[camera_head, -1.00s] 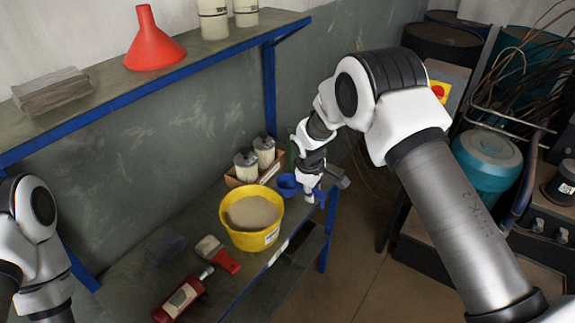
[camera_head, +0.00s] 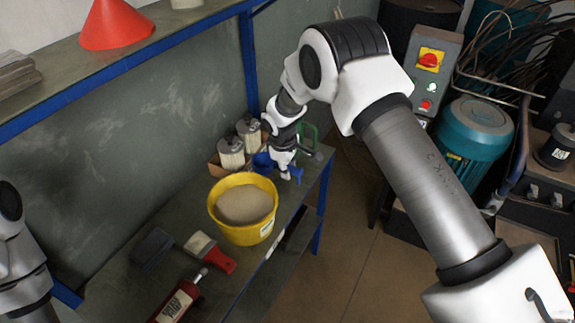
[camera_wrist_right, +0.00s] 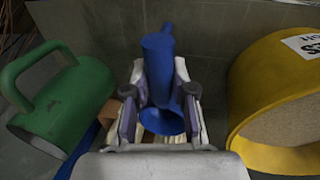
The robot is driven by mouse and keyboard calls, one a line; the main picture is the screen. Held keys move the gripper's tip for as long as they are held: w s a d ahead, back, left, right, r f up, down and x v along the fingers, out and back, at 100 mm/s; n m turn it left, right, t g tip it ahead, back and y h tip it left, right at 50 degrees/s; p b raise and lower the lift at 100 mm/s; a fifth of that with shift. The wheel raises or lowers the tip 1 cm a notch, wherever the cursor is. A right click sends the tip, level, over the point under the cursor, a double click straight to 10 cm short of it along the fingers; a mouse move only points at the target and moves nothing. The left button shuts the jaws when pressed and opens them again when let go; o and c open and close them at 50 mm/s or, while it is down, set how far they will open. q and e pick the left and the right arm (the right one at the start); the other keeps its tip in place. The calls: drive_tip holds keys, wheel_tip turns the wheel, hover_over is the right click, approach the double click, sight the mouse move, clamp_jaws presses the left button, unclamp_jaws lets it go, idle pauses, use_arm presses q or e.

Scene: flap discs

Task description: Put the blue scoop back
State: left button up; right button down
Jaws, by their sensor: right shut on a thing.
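The blue scoop (camera_head: 263,161) is at the far end of the bench, behind the yellow tub (camera_head: 243,235). My right gripper (camera_head: 285,174) is shut on it. In the right wrist view the scoop (camera_wrist_right: 159,70) stands between the two fingers (camera_wrist_right: 160,95), its round bowl end towards the camera. The tub of tan grainy material shows at the right of that view, apart from the scoop. Whether the scoop touches the bench is unclear. My left arm shows only in part at the left edge; its gripper is out of frame.
A green handled container (camera_wrist_right: 62,100) lies left of the gripper in the wrist view. White cylinders (camera_head: 231,152) in a carton stand against the wall. A brush (camera_head: 210,250) and a red bottle (camera_head: 180,300) lie nearer. A shelf with a red funnel (camera_head: 115,25) hangs above.

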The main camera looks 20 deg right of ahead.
drive_tip(key=shift+b+x, duration=0.55)
drive_tip(key=shift+x, duration=0.65)
use_arm(q)
drive_tip(key=shift+f, duration=0.95)
use_arm(e)
drive_tip(key=shift+s+a, duration=0.15)
drive_tip(key=shift+s, duration=0.05)
use_arm(q)
drive_tip(key=shift+f+b, duration=0.35)
drive_tip(key=shift+b, duration=0.05)
use_arm(e)
drive_tip(key=shift+f, duration=0.7)
drive_tip(key=c, duration=0.9)
unclamp_jaws()
